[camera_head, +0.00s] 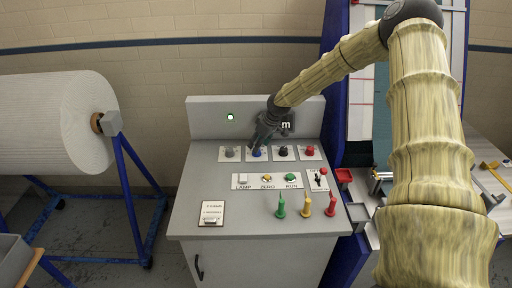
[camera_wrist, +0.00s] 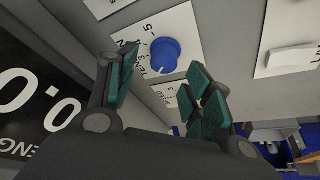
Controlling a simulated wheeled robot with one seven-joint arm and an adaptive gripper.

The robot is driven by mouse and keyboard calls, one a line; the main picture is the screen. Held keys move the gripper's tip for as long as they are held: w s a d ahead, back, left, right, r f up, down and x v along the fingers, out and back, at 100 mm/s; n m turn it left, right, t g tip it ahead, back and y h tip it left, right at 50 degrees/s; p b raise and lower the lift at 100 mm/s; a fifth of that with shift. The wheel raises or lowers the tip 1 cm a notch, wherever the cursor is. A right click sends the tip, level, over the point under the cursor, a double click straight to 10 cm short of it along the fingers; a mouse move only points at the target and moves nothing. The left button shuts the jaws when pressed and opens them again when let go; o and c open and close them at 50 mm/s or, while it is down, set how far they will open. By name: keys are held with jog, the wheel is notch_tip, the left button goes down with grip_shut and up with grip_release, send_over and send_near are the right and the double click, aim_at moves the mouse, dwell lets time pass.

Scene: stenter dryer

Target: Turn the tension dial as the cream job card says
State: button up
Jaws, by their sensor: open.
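The tension dial is a round blue knob (camera_wrist: 166,55) on a white plate whose lettering starts "TEN", with scale numbers around it. In the head view the blue dial (camera_head: 257,153) sits second from left in the upper row of the console, partly hidden by my gripper (camera_head: 264,134). In the wrist view my gripper (camera_wrist: 162,84) is open, with one green-padded finger on each side below the knob. I cannot tell whether a finger touches it.
Grey (camera_head: 230,153), black (camera_head: 283,152) and red (camera_head: 309,151) knobs share the dial's row. Below are LAMP, ZERO and RUN buttons and a small lever (camera_head: 319,177). Green (camera_head: 280,207), yellow (camera_head: 306,206) and red (camera_head: 330,206) upright handles stand in front. A dark display (camera_wrist: 38,100) shows in the wrist view.

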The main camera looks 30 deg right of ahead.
jog(key=shift+s+f, duration=0.2)
jog(key=shift+s, duration=0.25)
jog(key=x, duration=0.3)
jog(key=shift+w+p, duration=0.35)
jog(key=shift+p, duration=0.05)
jog(key=shift+s+r, duration=0.25)
jog(key=shift+s, duration=0.05)
jog(key=shift+w+f, duration=0.1)
jog(key=shift+w, duration=0.1)
jog(key=shift+c, duration=0.8)
jog(key=c, duration=0.8)
